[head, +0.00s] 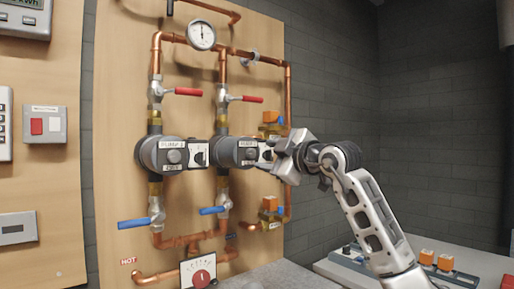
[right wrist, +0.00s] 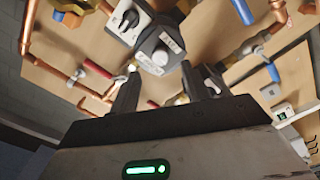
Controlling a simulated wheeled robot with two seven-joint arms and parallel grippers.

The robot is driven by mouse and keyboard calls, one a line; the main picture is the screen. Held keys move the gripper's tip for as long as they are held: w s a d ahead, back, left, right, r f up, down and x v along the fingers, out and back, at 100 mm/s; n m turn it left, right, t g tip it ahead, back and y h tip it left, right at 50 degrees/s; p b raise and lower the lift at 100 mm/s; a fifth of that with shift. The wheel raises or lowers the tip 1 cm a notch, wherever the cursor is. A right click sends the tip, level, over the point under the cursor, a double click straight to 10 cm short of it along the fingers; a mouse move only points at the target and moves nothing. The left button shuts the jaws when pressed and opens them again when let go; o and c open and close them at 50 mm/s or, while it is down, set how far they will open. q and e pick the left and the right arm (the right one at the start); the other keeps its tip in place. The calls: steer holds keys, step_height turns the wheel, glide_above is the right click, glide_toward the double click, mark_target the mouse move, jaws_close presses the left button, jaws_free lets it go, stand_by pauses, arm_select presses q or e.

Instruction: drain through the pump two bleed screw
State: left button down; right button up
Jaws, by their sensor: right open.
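Pump two (head: 229,144) is the right one of two grey pumps on the copper pipework. It carries a round grey centre screw (head: 249,154) with a label under it and a dial box at its right, partly behind my gripper. My right gripper (head: 274,160) is beside the pump's right side, its jaws apart and empty. In the right wrist view, the pale round screw (right wrist: 160,57) lies just beyond the gap between my two dark fingers (right wrist: 168,84), with no visible contact. The dial box (right wrist: 128,20) is at upper left there. My left gripper is out of view.
Pump one (head: 150,155) stands left of pump two. Red-handled valves (head: 188,91) sit above the pumps and blue-handled valves (head: 134,223) below. A gauge (head: 201,35) is at the top. Orange-capped fittings (head: 269,205) are close to my right arm. Free room lies to the right.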

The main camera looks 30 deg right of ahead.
mark_target(253, 154)
steer(key=w, duration=0.2)
steer(key=w+p, duration=0.1)
steer(key=w, duration=0.2)
steer(key=shift+a, duration=0.2)
steer(key=c, duration=1)
